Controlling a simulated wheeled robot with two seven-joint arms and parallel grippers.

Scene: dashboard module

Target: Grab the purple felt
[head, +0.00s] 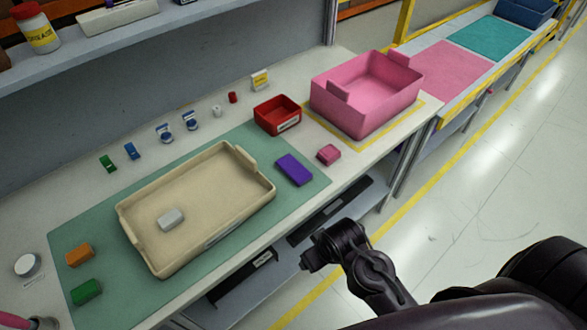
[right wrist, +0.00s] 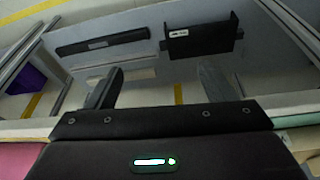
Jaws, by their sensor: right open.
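The purple felt (head: 294,169) is a flat purple block lying on the right part of the green mat (head: 312,190), between the beige tray (head: 262,196) and a pink block (head: 328,154). My right gripper (head: 308,262) is in front of the table's edge, apart from the felt and to its lower right. In the right wrist view my right gripper (right wrist: 160,84) is open, with nothing between its fingers. A purple object (right wrist: 30,79) shows at the left edge there; I cannot tell what it is. My left gripper is not in view.
A red bin (head: 277,115) and a large pink bin (head: 366,95) stand behind the felt. The tray holds a grey block (head: 171,218). Orange (head: 80,254) and green (head: 86,292) blocks lie on the mat's left. A shelf with black items (head: 245,274) is under the table.

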